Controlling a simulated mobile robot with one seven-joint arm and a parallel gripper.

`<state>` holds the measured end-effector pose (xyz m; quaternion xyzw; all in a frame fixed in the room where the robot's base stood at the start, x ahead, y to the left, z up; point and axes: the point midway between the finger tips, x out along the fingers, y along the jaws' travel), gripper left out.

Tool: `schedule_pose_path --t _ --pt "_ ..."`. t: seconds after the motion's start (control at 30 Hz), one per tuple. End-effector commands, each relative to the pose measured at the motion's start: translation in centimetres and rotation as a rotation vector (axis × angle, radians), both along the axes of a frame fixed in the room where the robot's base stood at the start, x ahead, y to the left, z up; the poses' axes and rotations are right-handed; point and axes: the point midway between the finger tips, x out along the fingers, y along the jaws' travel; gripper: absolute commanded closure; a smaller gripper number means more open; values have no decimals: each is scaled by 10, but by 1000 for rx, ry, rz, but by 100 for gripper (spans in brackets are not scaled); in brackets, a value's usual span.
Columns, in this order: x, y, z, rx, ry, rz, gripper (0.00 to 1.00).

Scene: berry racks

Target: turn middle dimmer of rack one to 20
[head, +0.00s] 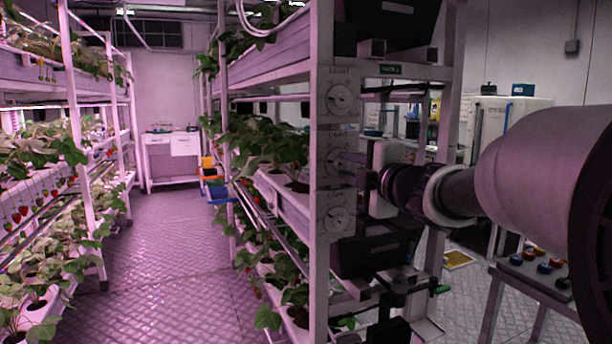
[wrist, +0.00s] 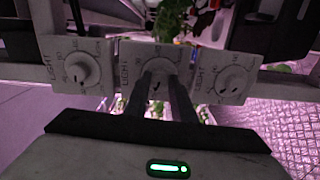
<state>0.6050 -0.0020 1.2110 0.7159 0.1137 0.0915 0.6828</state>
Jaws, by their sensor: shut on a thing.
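Three white dimmers with round knobs and LIGHT scales sit one above another on the rack's end post in the head view. The top dimmer (head: 338,98) and bottom dimmer (head: 337,221) are clear of my gripper. The middle dimmer (head: 330,160) has my gripper (head: 358,163) at it from the right. In the wrist view the middle dimmer (wrist: 130,60) is between two other dimmers, and my gripper (wrist: 160,82) has its two dark fingers shut on its knob. The fingers hide much of the knob and scale; I cannot read its setting.
Planted shelves (head: 285,195) run behind the post. A table with coloured knobs (head: 540,272) stands low on the right. The aisle floor (head: 165,250) on the left is clear.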

Motion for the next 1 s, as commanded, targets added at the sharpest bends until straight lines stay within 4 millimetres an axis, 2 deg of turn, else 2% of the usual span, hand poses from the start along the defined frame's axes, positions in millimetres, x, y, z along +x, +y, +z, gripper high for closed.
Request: schedule_pose_path --t 0.63,0.67,0.77,1.0 --pt "0 0 3 -50 -21 0 100" --pt "0 0 3 -50 -21 0 76" --pt "0 0 3 -50 -20 0 59" --pt "0 0 1 -50 -18 0 58"
